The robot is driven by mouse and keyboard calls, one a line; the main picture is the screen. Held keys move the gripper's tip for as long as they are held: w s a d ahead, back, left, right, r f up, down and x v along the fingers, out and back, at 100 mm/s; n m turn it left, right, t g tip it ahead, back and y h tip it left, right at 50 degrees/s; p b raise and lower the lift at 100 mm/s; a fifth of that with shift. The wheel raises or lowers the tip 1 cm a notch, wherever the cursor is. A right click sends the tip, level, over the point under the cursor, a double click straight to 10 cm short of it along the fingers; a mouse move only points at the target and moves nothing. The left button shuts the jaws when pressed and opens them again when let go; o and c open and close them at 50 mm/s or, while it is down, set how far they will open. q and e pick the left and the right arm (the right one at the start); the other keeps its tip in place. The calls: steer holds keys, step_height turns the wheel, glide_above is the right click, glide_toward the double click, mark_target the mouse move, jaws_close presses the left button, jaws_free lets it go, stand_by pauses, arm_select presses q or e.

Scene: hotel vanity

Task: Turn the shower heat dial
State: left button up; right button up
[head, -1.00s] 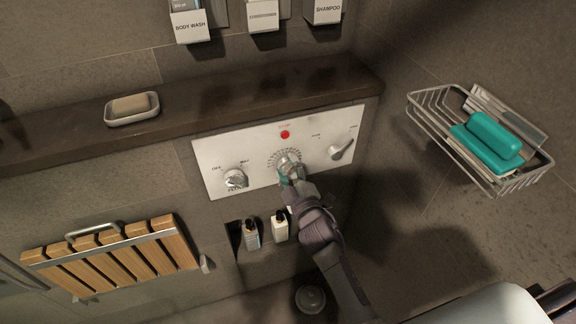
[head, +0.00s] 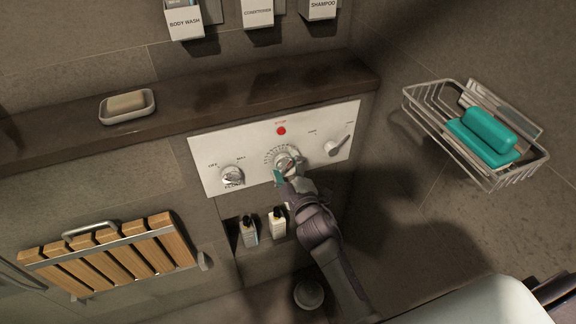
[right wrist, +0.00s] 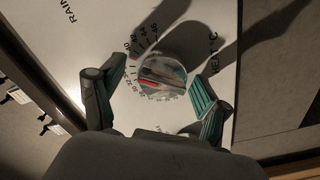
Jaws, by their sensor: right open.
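The shower heat dial (head: 284,157) is a round silvery knob in the middle of the white control panel (head: 208,160). In the right wrist view the heat dial (right wrist: 163,73) has a ring of numbers around it, a red mark and "HEAT °C" lettering beside it. My right gripper (head: 288,170) is at the dial, partly covering its lower edge in the head view. In the right wrist view my right gripper (right wrist: 158,82) is open, one teal-padded finger on either side of the dial, with gaps showing. My left gripper is not in view.
The panel also bears a left knob (head: 232,175), a right lever knob (head: 338,146) and a red button (head: 281,131). A dark ledge (head: 230,103) juts above. Small bottles (head: 277,224) stand in a niche below. A wire basket (head: 420,108) hangs at right.

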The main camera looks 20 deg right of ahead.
steer(key=s, duration=1.2)
steer(key=shift+d+r, duration=0.15)
steer(key=shift+d, duration=0.1)
steer(key=s+a+f+m+g, duration=0.15)
steer(key=s+f+g, duration=0.3)
steer(key=f, duration=1.15)
steer(key=s+f+m+g, duration=0.35)
steer(key=s+f, duration=0.25)
steer(key=f, duration=1)
steer(key=s+d+f+m+g, duration=0.1)
steer(key=s+d+f+g, duration=0.1)
steer(key=s+f, duration=0.4)
steer(key=s+d+f+m+g, duration=0.1)
steer(key=s+d+f+g, duration=0.2)
steer(key=s, duration=1)
steer(key=s+d+f+m+g, duration=0.2)
steer(key=s+f+g, duration=0.2)
steer(key=s+f, duration=0.5)
steer(key=shift+s+d+h, duration=0.2)
steer(key=shift+s+h, duration=0.05)
steer(key=shift+h, duration=0.05)
steer(key=shift+f, duration=0.1)
